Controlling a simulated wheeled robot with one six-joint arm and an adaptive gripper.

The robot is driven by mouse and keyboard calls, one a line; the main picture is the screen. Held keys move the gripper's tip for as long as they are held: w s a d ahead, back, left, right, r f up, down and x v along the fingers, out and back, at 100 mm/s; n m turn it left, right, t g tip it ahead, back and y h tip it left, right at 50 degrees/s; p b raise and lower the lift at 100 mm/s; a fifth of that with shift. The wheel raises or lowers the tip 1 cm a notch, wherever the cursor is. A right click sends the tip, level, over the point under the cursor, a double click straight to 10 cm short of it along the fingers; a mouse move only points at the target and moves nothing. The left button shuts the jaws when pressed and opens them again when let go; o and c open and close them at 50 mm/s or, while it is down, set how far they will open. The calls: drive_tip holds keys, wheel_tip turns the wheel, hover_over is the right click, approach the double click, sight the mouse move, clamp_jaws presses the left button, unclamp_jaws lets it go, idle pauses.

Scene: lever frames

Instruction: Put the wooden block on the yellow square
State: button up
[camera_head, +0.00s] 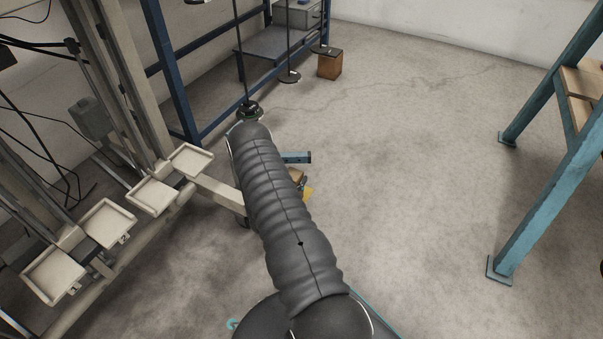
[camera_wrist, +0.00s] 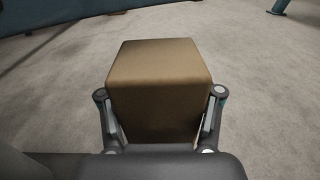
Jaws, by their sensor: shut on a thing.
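The wooden block (camera_wrist: 160,65) fills the middle of the wrist view, a plain brown cube. My gripper (camera_wrist: 160,94) is shut on it, with one finger against each side. In the head view my arm hides most of the gripper. A small brown patch (camera_head: 297,174) shows at the arm's right edge and may be part of the held block. Just below it is a small yellow patch (camera_head: 308,193), mostly hidden; I cannot tell whether it is the yellow square. The wrist view shows no yellow square.
A brown box (camera_head: 330,65) stands on the floor by the blue rack (camera_head: 178,85). Cream trays (camera_head: 108,222) line the left side. A short blue bar (camera_head: 296,157) sticks out beside my arm. A teal-legged bench (camera_head: 545,200) stands at right. The floor between is clear.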

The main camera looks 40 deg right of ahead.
drive_tip(key=shift+x, duration=0.85)
drive_tip(key=d, duration=0.1)
drive_tip(key=w+d+f, duration=0.1)
drive_tip(key=d, duration=0.1)
drive_tip(key=shift+w+d+b, duration=0.1)
drive_tip(key=shift+w+b, duration=0.1)
drive_tip(key=shift+b, duration=0.2)
drive_tip(key=shift+f, duration=0.1)
drive_tip(key=o, duration=1.6)
drive_tip(key=shift+f, duration=0.1)
drive_tip(key=shift+c, duration=0.2)
